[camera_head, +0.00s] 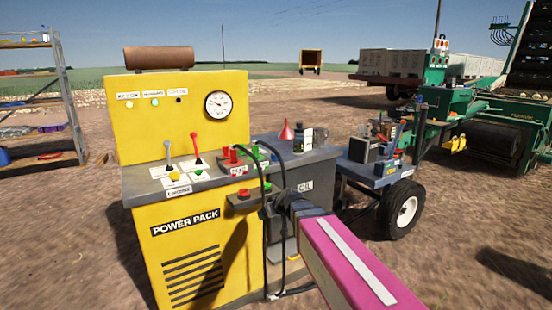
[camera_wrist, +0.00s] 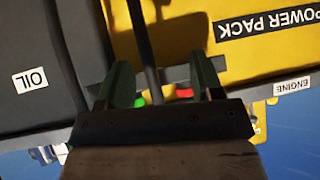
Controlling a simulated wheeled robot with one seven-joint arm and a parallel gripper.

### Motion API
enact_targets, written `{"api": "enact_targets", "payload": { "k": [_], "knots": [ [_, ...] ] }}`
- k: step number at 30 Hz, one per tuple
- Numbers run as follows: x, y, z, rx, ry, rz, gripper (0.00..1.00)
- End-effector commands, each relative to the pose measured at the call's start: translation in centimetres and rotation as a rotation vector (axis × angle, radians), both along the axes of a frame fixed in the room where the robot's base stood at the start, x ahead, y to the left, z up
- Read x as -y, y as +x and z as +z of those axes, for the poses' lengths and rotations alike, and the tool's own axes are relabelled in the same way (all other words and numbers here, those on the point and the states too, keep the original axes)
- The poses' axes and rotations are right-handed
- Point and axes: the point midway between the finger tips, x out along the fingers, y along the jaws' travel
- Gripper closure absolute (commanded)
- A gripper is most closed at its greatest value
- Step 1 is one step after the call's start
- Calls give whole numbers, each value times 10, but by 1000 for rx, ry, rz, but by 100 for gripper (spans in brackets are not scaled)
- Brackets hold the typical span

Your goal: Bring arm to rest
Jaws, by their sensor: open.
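My gripper (camera_head: 271,207) is at the end of my pink arm, in front of the right side of the yellow power pack (camera_head: 185,235). The wrist view looks at the power pack upside down. There, my gripper (camera_wrist: 162,76) has its two dark green fingers spread apart, with nothing clamped. A black cable (camera_wrist: 142,45) passes between the fingers in the picture. I cannot tell whether it touches them. A green and a red spot show behind the fingers. In the head view, black cables (camera_head: 265,175) hang from the pack's connector area down past my gripper.
The power pack carries a gauge (camera_head: 218,104), levers (camera_head: 195,145) and buttons. A grey oil cabinet (camera_head: 320,175) joins it on the right, with a red funnel (camera_head: 287,131) and a bottle on top. A wheeled cart (camera_head: 375,170) stands further right. A shelf (camera_head: 66,95) stands left. Open dirt lies right-front.

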Motion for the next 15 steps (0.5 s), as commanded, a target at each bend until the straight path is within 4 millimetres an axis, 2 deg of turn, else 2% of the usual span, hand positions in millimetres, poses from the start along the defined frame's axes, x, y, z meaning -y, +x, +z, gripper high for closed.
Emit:
{"api": "enact_targets", "payload": {
  "k": [1,6,9,12,15],
  "knots": [
    [25,-17,-22,-81,-29,-38,40],
    [102,-68,-83,-358,-139,-205,40],
    [145,-101,-110,-505,-207,-322,40],
    [180,-131,-129,-624,-271,-432,40],
    [204,-154,-140,-704,-320,-518,40]
  ]
}}
